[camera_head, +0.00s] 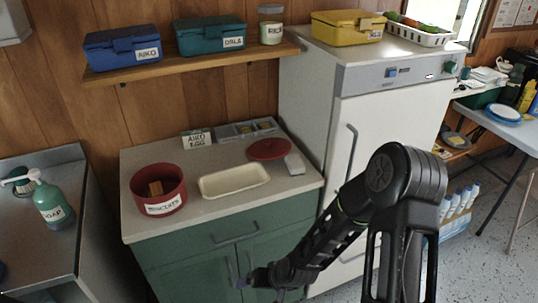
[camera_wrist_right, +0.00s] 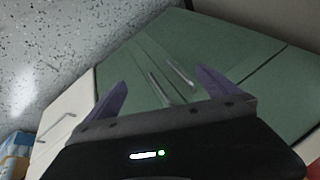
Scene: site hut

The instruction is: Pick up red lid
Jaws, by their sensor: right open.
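The red lid (camera_head: 269,149) lies at the back right of the counter top in the head view, behind the cream tray and touching or close to a small grey-white object (camera_head: 294,164). The red tin (camera_head: 158,190) labelled "biscuits" stands open at the left of the counter, with something brown inside. My right gripper (camera_head: 243,283) is low in front of the green cabinet doors, below the counter top and well away from the lid. In the right wrist view its two purple fingers (camera_wrist_right: 158,92) are apart with nothing between them. The lid is not in the wrist view. My left gripper is not in view.
A cream tray (camera_head: 234,181) lies mid-counter, in front of the lid. A grey divided tray (camera_head: 246,130) and a sign (camera_head: 197,139) stand at the back. The white fridge (camera_head: 377,150) rises right of the counter. The green cabinet (camera_head: 222,250) has protruding handles.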

